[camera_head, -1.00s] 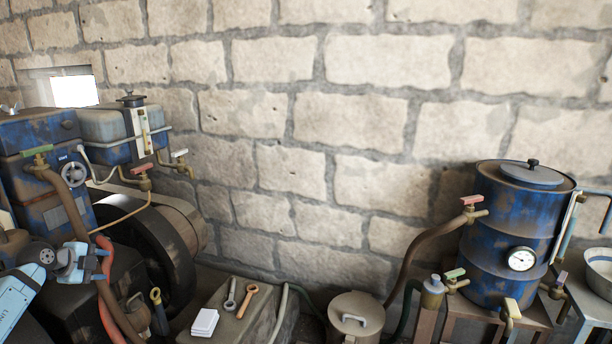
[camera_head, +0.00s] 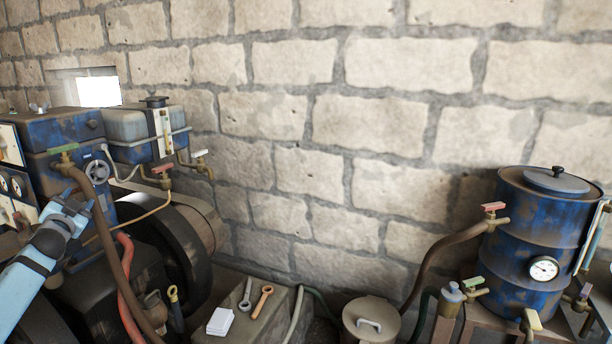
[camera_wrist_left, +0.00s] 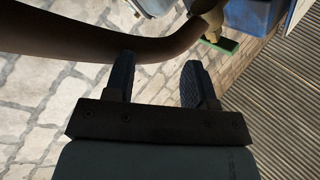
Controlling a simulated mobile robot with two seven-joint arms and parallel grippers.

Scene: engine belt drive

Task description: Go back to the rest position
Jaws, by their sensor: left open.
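My left gripper (camera_head: 72,208) is at the left of the head view, in front of the blue engine and close to the brown hose. In the left wrist view its two dark fingers (camera_wrist_left: 157,82) stand apart with nothing between them. The brown hose (camera_wrist_left: 100,42) crosses just beyond the fingertips there. A green valve handle (camera_wrist_left: 219,44) shows near the upper right of the wrist view. My right gripper is in neither view.
The blue engine (camera_head: 66,132) with a black flywheel (camera_head: 178,256), a red hose (camera_head: 128,290) and valves fills the left. Wrenches (camera_head: 262,300) and a white block (camera_head: 220,321) lie on a low box. A blue drum (camera_head: 535,262) stands right. The wall before me is bare.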

